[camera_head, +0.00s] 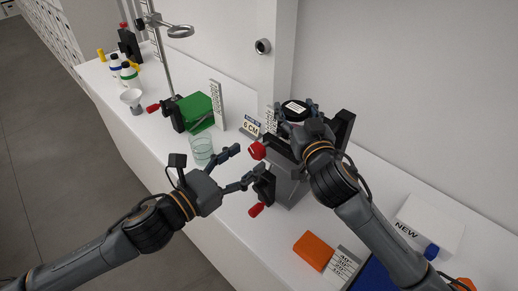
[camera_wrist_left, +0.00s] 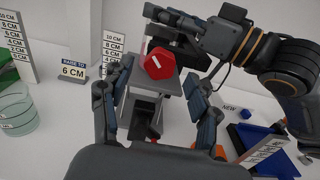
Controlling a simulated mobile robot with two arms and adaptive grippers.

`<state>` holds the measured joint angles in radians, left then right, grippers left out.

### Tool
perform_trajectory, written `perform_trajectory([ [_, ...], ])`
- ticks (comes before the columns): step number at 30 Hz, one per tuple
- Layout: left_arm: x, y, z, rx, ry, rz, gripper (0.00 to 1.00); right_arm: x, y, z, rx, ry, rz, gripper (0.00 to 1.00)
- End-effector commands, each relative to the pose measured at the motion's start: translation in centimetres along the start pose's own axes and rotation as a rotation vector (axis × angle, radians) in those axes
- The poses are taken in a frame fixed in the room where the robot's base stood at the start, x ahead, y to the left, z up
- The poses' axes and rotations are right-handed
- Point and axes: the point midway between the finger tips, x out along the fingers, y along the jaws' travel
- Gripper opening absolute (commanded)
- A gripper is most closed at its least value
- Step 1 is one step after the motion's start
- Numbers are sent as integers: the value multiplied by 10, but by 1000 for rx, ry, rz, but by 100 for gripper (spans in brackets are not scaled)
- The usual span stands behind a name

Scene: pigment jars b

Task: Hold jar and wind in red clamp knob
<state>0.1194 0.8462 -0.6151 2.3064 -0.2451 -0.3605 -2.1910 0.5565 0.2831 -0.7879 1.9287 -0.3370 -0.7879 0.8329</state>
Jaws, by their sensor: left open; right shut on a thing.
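The red clamp knob (camera_head: 256,151) sits on the near left side of a grey and black stand (camera_head: 288,186). In the left wrist view the knob (camera_wrist_left: 159,65) is a red polygon with a white line on its face. My left gripper (camera_head: 246,168) is open, its fingers on either side of the space in front of the knob and apart from it; they also frame it in the left wrist view (camera_wrist_left: 154,108). The jar (camera_head: 296,106) shows a black lid with a white label on top of the stand. My right gripper (camera_head: 292,120) is shut on it, hiding most of its body.
A glass beaker (camera_head: 201,151) stands left of my left gripper, near a "6 CM" sign (camera_head: 251,126). A green block (camera_head: 194,112) and a ring stand (camera_head: 163,60) are farther back. An orange block (camera_head: 313,250) and a white "NEW" box (camera_head: 428,225) lie to the right.

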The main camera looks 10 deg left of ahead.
Motion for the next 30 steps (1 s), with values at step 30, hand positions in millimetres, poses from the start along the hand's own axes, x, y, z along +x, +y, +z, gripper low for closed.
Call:
perform_trajectory([
  [30, -65, -1, 0, 1, 2, -2, 61, -1, -6, 3, 5, -5, -12, 23],
])
